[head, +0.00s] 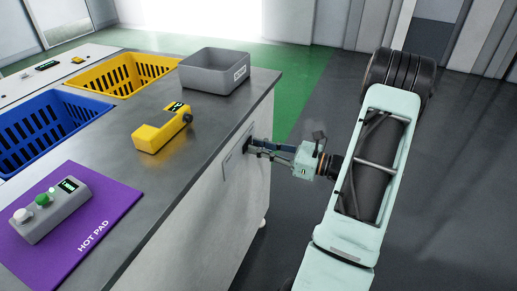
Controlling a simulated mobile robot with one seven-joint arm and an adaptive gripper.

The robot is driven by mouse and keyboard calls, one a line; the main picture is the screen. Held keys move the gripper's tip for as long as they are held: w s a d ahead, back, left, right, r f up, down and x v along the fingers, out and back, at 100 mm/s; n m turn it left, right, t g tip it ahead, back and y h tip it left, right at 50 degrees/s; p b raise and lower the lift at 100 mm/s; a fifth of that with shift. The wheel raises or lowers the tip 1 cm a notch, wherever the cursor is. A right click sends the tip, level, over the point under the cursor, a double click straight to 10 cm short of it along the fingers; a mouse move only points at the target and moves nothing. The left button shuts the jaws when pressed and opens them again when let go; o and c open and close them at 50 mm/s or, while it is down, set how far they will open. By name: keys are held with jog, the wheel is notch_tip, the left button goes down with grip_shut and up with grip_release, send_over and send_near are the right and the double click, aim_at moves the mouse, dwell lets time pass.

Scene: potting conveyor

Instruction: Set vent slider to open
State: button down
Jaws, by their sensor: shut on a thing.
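A pale vent slider plate (230,161) is set in the white side panel of the bench, just below the worktop edge. My gripper (252,147) reaches in from the right, its dark fingers against the right end of this plate. It is shut on the vent slider's small handle, which the fingers mostly hide. I cannot read any marks on the plate or tell which position the slider is in.
On the worktop (216,131) are a grey labelled bin (213,77), a yellow device (160,133), a purple hot pad (101,222) and a grey button box (55,212). Blue (42,124) and yellow (122,75) crates sit at left. Floor right of the bench is clear.

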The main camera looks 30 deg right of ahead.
jog(key=shift+w+d, duration=0.1)
jog(key=shift+d, duration=0.1)
jog(key=c, duration=1.8)
grip_release()
jog(key=shift+o, duration=0.2)
jog(key=v, duration=1.2)
